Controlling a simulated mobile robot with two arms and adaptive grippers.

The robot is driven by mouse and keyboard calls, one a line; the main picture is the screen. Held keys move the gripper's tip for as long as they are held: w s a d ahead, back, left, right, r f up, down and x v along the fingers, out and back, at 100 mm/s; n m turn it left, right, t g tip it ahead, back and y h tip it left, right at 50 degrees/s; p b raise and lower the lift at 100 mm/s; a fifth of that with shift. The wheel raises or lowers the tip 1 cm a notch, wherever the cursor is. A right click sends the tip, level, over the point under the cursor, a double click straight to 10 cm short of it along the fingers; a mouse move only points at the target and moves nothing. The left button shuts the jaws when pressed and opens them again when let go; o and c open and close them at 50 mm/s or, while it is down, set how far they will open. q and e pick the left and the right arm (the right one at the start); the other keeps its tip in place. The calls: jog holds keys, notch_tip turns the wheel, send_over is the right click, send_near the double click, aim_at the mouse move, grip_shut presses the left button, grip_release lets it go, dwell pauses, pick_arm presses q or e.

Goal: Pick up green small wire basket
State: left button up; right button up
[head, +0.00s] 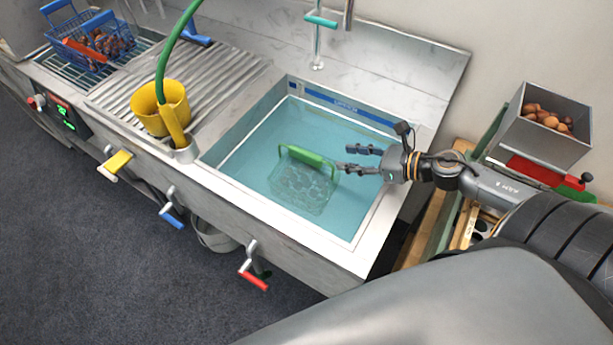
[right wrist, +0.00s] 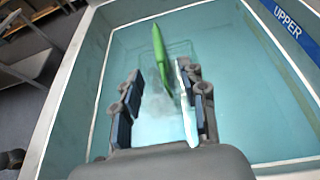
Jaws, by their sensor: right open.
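The green small wire basket (head: 304,183) sits in the water of the sink basin, with its green handle (head: 306,156) raised on top. In the right wrist view the handle (right wrist: 160,55) shows ahead, between and beyond the fingers, and the basket's faint wire body lies under it. My right gripper (head: 343,158) is open and empty, just right of the handle, with its fingers pointing at it. In the right wrist view the two fingers (right wrist: 160,98) are spread apart. I cannot tell whether a finger touches the handle. My left gripper is not in view.
The sink rim (head: 222,182) surrounds the basin. A yellow cup (head: 148,108) and green hose (head: 165,62) stand on the left drainboard. A blue basket (head: 85,45) with chestnuts is at the far left. A metal bin of chestnuts (head: 538,147) stands at right. A faucet (head: 316,45) rises behind.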

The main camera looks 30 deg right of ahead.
aim_at(308, 152)
jog(key=p+x, duration=0.1)
jog(key=x, duration=0.7)
jog(key=shift+a+r+p, duration=0.15)
jog(key=shift+r+p, duration=0.05)
jog(key=shift+p, duration=0.15)
jog(key=shift+w+a, duration=0.25)
jog(key=shift+w, duration=0.05)
jog(key=p+x, duration=0.1)
jog(key=x, duration=0.2)
jog(key=shift+w+a+f+p, duration=0.15)
jog(key=shift+p, duration=0.2)
jog(key=shift+w+a+f, duration=0.3)
jog(key=shift+w, duration=0.05)
grip_shut()
jog(key=shift+r, duration=0.1)
